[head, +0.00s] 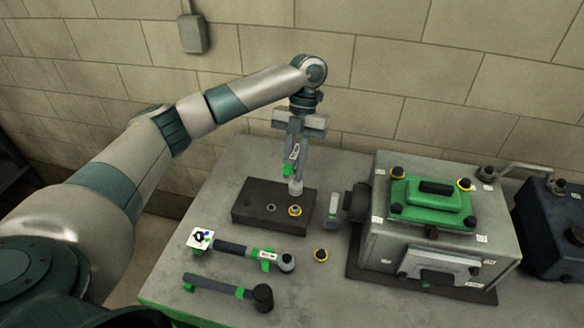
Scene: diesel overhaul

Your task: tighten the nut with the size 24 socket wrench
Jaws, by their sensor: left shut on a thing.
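My left gripper (297,143) points down above the back right of a dark block (250,217) on the table. It is shut on a tool with a white label and a green part (288,170), whose pale round end (295,188) is at or just above the block. I cannot read its size or see whether it touches. A grey nut (271,208) and a yellow-ringed nut (295,211) show on the block's top. My right gripper is out of view.
A yellow-ringed part (320,255) lies loose on the table (310,300). A small grey-green piece (333,212) stands right of the block. A large grey engine housing with a green cover (430,203) fills the right side, with a dark blue unit (555,225) beyond.

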